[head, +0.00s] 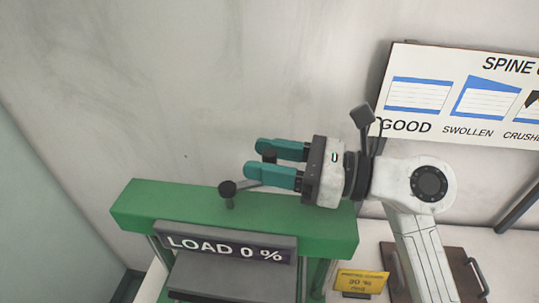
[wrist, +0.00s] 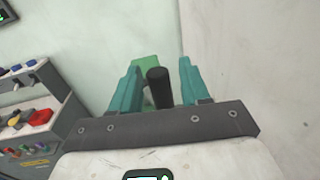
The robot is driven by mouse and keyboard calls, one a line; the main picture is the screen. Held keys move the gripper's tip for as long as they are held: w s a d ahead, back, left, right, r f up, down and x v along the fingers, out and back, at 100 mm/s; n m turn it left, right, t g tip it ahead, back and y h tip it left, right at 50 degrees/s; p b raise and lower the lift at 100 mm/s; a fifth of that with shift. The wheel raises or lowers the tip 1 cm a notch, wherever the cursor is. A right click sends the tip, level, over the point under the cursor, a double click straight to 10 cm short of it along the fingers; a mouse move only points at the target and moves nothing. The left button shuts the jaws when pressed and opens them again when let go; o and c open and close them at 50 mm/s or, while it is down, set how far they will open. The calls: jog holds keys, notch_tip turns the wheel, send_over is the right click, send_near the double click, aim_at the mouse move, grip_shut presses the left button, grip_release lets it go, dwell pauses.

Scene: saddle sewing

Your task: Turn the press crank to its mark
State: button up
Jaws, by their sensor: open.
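The green press (head: 150,203) stands against the wall, with a sign reading LOAD 0 % (head: 222,249) on its front. The crank (head: 228,189) sits on top of it: a dark hub with a grey arm leading right to a dark upright handle (head: 269,156). My gripper (head: 257,159) is open, its two teal fingers pointing left on either side of the handle. The crank's mark cannot be made out.
A yellow card reading 30 % (head: 362,281) stands right of the press, near a brown board (head: 440,272) with a handle. A spine chart (head: 460,95) hangs on the wall behind. In the wrist view a grey control box (wrist: 30,120) with coloured buttons is at left.

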jog(key=shift+c, duration=0.4)
grip_shut()
jog(key=shift+w+f+g+b, duration=0.1)
jog(key=shift+g+b, duration=0.2)
jog(key=shift+b, duration=0.2)
